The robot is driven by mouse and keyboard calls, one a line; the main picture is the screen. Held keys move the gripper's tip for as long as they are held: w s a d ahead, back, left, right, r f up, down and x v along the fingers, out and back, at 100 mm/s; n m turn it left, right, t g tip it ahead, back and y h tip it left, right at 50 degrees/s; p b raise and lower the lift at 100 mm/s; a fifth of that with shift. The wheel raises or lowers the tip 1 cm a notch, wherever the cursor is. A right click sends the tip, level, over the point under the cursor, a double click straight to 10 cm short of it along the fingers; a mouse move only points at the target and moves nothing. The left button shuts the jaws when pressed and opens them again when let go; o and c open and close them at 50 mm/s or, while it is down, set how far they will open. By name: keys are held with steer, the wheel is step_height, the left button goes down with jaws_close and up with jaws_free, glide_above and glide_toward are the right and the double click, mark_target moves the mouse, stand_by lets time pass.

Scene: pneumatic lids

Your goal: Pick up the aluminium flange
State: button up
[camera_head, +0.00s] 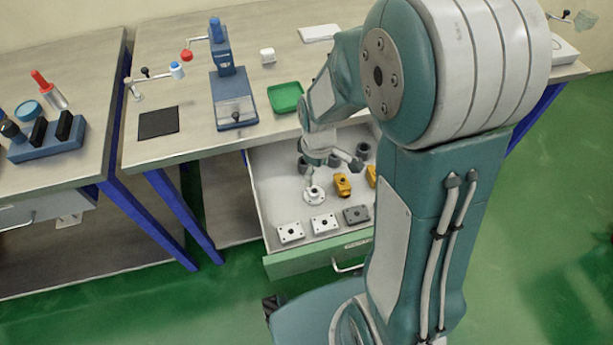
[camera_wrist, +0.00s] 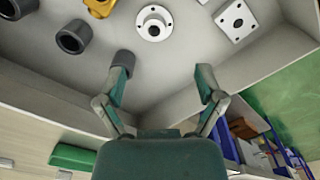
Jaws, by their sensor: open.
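The aluminium flange (camera_head: 313,195) is a pale round disc with a raised hub and a central hole. It lies flat in the open drawer (camera_head: 262,188), near its middle. In the wrist view the flange (camera_wrist: 153,23) is at the top centre, ahead of the fingertips. My gripper (camera_wrist: 165,68) is open and empty, its two fingers spread apart over the drawer. In the head view my gripper (camera_head: 335,168) is above the drawer, close to the flange, and its own wrist partly hides the drawer's back.
Yellow parts (camera_head: 342,184) lie right of the flange in the head view. Dark grey cylinders (camera_wrist: 73,37) stand behind it. Square plates (camera_head: 290,232) line the drawer's front. The workbench (camera_head: 165,85) above holds a blue press (camera_head: 233,98) and a green tray (camera_head: 285,97).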

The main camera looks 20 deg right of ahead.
glide_above(314, 190)
steer(key=f, duration=0.5)
steer(key=shift+s+a+f, duration=0.1)
steer(key=shift+s+f, duration=0.25)
steer(key=shift+w+f, duration=0.15)
steer(key=shift+f, duration=1.3)
steer(key=shift+w+f, duration=0.15)
steer(key=shift+f, duration=1.25)
jaws_close()
